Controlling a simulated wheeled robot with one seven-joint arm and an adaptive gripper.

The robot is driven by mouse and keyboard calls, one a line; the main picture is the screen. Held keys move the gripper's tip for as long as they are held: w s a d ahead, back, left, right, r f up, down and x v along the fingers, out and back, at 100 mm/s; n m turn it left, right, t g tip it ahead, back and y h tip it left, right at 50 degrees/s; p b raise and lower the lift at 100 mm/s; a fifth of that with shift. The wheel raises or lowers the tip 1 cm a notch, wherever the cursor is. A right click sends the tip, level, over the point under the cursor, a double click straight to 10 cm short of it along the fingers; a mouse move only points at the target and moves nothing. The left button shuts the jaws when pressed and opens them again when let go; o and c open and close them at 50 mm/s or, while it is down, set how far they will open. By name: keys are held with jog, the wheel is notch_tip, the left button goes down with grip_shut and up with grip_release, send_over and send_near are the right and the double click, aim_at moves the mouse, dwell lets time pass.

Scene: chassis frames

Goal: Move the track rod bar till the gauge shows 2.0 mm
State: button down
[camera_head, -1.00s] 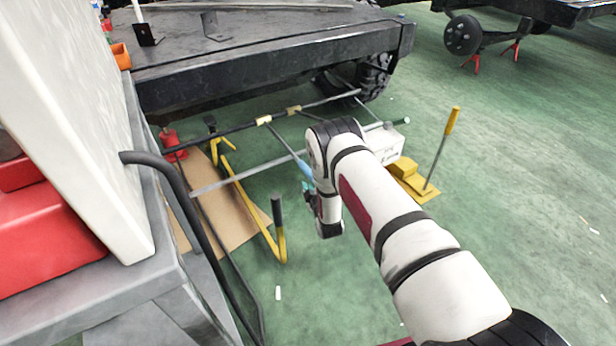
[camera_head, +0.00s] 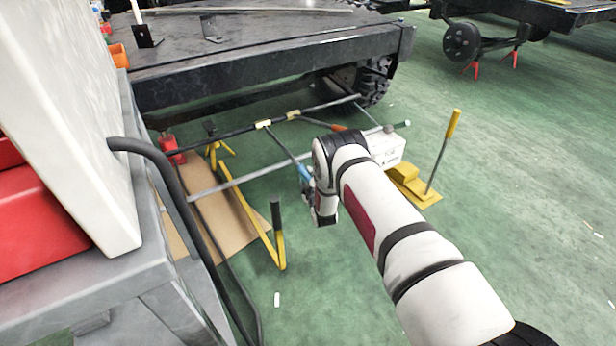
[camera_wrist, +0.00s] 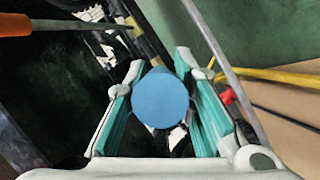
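A dark bar (camera_head: 235,131) with tan bands runs in front of the chassis. A longer grey bar (camera_head: 240,178) runs nearer me; I cannot tell which one is the track rod bar. A thin rod with a blue handle (camera_head: 304,172) reaches from a band toward my gripper (camera_head: 318,215). In the wrist view, the round end of the blue handle (camera_wrist: 160,97) sits between the teal pads of my gripper (camera_wrist: 162,70); whether both pads press on it is unclear. A second rod has an orange handle (camera_head: 338,127), also in the wrist view (camera_wrist: 14,25). No gauge reading is legible.
A white box (camera_head: 386,150) and a yellow jack (camera_head: 410,182) with an upright handle stand right of my arm. A yellow stand (camera_head: 258,222) and cardboard (camera_head: 232,215) lie left. A grey cart (camera_head: 70,285) fills the near left.

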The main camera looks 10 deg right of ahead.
jog(key=shift+t, duration=0.8)
jog(key=shift+w+f, duration=0.15)
jog(key=shift+f, duration=1.2)
jog(key=shift+w+f, duration=0.15)
jog(key=shift+f, duration=1.15)
jog(key=c, duration=1.4)
grip_release()
jog(key=shift+f, duration=0.1)
jog(key=shift+o, duration=0.2)
jog(key=shift+s, duration=0.1)
jog(key=s, duration=1.2)
jog(key=shift+r, duration=0.45)
jog(key=shift+a, duration=0.1)
